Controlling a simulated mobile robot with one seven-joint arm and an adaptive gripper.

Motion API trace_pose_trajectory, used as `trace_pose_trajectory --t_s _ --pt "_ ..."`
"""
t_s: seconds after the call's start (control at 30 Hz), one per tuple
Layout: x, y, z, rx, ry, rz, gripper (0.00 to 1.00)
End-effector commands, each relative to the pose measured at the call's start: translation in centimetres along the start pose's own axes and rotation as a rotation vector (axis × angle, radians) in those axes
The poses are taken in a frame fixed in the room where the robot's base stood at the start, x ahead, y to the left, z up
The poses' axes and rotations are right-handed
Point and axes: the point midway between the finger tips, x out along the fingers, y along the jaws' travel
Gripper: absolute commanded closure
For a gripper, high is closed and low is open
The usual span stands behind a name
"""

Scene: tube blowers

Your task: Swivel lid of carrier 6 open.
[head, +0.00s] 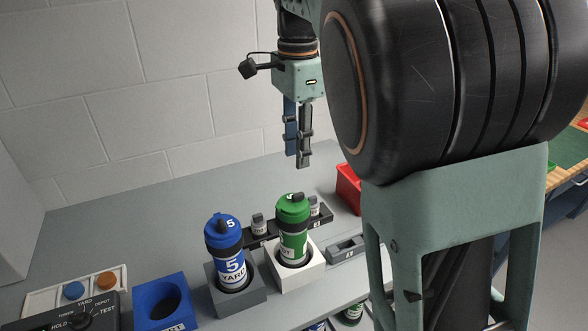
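A carrier with a green lid (292,208) stands upright in a white square holder (312,277); the digit on its lid is only partly legible, so I cannot confirm it is 6. The green lid sits on top of the body and looks closed. A blue carrier marked 5 (226,240) stands upright to its left in a grey holder (247,295). My gripper (298,158) points down, above the green lid in the picture and apart from it. It holds nothing visible. Its two fingers appear close together from this angle, and the gap is unclear.
A black rack (322,217) with small capped bottles is behind the carriers. A blue block with a hole (163,300) and a control panel (85,312) are at left. A red bin (348,187) is behind right, beside my arm. The back left tabletop is clear.

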Motion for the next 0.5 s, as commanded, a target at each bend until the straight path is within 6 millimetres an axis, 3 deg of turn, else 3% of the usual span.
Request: trace_pose_trajectory --t_s 0.5 --pt "8.7 0.0 0.0 -0.002 0.0 0.0 0.72"
